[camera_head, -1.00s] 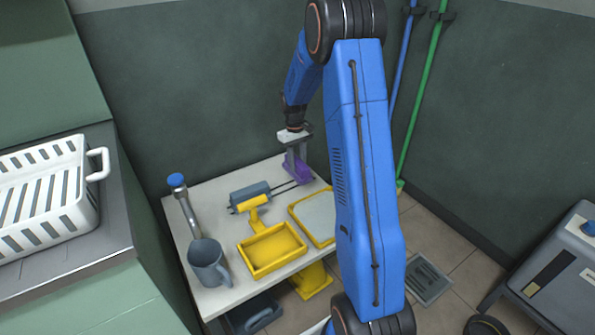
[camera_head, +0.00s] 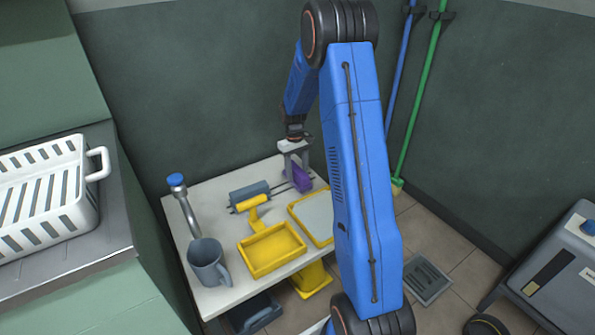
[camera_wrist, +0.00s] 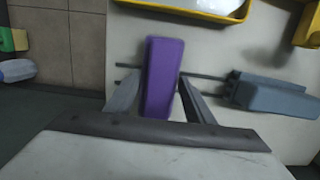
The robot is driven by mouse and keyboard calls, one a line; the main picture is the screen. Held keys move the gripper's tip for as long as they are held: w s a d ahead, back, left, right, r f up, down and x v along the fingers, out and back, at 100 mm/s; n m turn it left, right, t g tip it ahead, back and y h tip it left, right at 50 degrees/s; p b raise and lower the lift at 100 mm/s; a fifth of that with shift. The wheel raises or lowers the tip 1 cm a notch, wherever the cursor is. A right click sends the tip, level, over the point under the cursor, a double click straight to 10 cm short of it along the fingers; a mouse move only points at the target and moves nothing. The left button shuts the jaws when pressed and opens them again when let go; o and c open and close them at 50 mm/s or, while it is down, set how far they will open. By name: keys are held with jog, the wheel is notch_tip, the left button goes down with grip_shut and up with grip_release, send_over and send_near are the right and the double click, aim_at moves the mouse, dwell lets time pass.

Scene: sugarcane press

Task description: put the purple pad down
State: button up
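The purple pad (camera_head: 301,178) is at the back right of the white table (camera_head: 222,292) in the head view. It fills the middle of the wrist view as a long purple block (camera_wrist: 163,75). My gripper (camera_head: 294,166) is above the back right of the table, pointing down. In the wrist view its two grey fingers (camera_wrist: 160,95) lie on either side of the pad, close against it. The pad appears held between them. I cannot tell whether its underside touches the table.
A grey block (camera_head: 250,191) with two thin rods lies left of the pad; the rods pass beneath it in the wrist view. A yellow-rimmed tray (camera_head: 318,213), a yellow bin (camera_head: 271,249), a yellow-handled tool (camera_head: 252,209) and a grey jug (camera_head: 209,262) crowd the table.

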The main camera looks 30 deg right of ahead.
aim_at(295, 167)
jog(key=shift+r, duration=0.1)
notch_tip(295, 167, up, 13)
jog(key=w, duration=0.1)
jog(key=s+a+r+t, duration=0.2)
jog(key=s+a+r, duration=0.5)
jog(key=s+r, duration=0.15)
jog(key=s+a+r+t, duration=0.1)
jog(key=s+a+r, duration=0.2)
jog(key=s, duration=0.4)
jog(key=s+a+r+t, duration=0.1)
jog(key=s+a+r, duration=0.15)
jog(key=s, duration=0.45)
jog(key=s+a+r, duration=0.3)
jog(key=s, duration=0.4)
jog(key=s+a+f+t, duration=0.2)
jog(key=s+a+f, duration=0.1)
jog(key=s, duration=0.8)
